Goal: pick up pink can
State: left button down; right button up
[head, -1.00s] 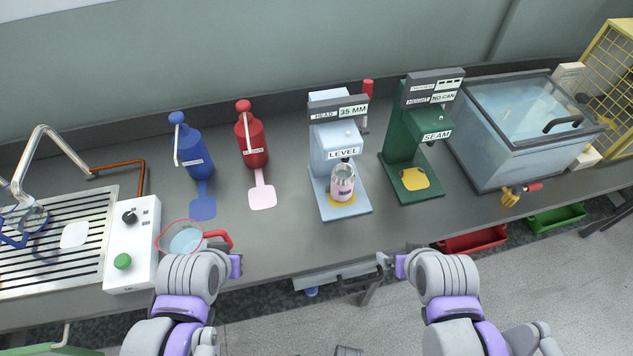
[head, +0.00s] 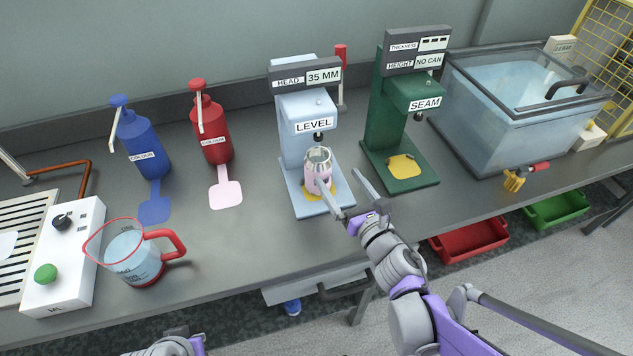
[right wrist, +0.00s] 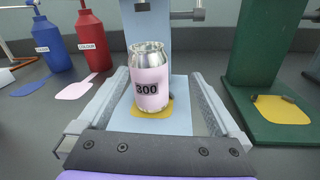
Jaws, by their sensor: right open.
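The pink can (head: 318,171) stands upright on the yellow pad of the light blue LEVEL machine (head: 306,124). It has a silver open-looking top and a "300" label, which shows in the right wrist view (right wrist: 151,82). My right gripper (head: 350,196) is open in front of the machine, its fingers pointing at the can. In the right wrist view the can stands beyond and between the two spread fingers (right wrist: 152,105), with no visible contact. My left arm shows only at the bottom edge of the head view; its fingers are out of view.
The green SEAM machine (head: 393,134) stands to the right, with a glass-lidded tank (head: 520,120) beyond. Blue (head: 140,142) and red (head: 211,132) bottles stand left. A measuring jug (head: 130,258) and white control box (head: 66,262) are front left.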

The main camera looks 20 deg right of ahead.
aim_at(326, 173)
jog(key=shift+w+a+f+n+y, duration=0.15)
jog(key=shift+a+f+n+y, duration=0.35)
jog(key=shift+n, duration=0.4)
jog(key=shift+w+a+f+n, duration=0.1)
jog(key=shift+w+n, duration=0.15)
jog(key=shift+n, duration=0.05)
jog(key=x, duration=0.5)
jog(key=shift+a+b, duration=0.1)
jog(key=shift+b, duration=0.3)
jog(key=x, duration=0.5)
jog(key=shift+a+b, duration=0.25)
jog(key=shift+b, duration=0.15)
grip_shut()
jog(key=shift+s, duration=0.1)
